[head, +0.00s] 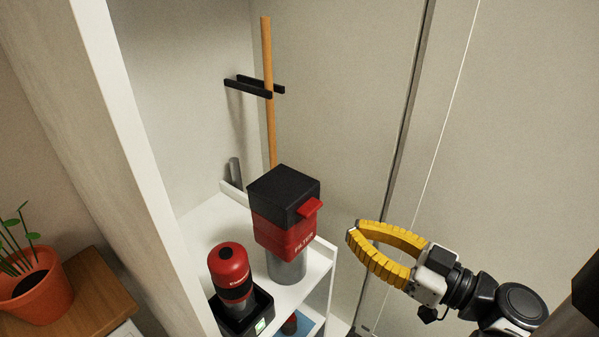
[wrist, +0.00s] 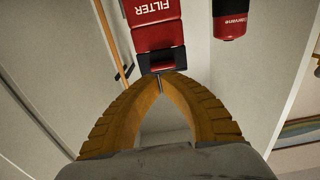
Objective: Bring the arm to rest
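My gripper (head: 352,230) has two curved yellow fingers. It is to the right of the white shelf unit in the head view, pointing left, with nothing between its fingers. In the wrist view the fingertips of my gripper (wrist: 160,77) meet, so it is shut and empty. A red and black box marked FILTER (head: 283,228) sits on a grey cylinder on the shelf, left of my gripper and apart from it in the head view. The box also shows beyond the fingertips in the wrist view (wrist: 154,36).
A red and black device (head: 231,272) stands in a dark holder on the white shelf (head: 212,218). A wooden pole (head: 267,90) is held by a black wall bracket (head: 247,87). A potted plant (head: 35,292) stands on a wooden top at left. The wall behind my gripper is bare.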

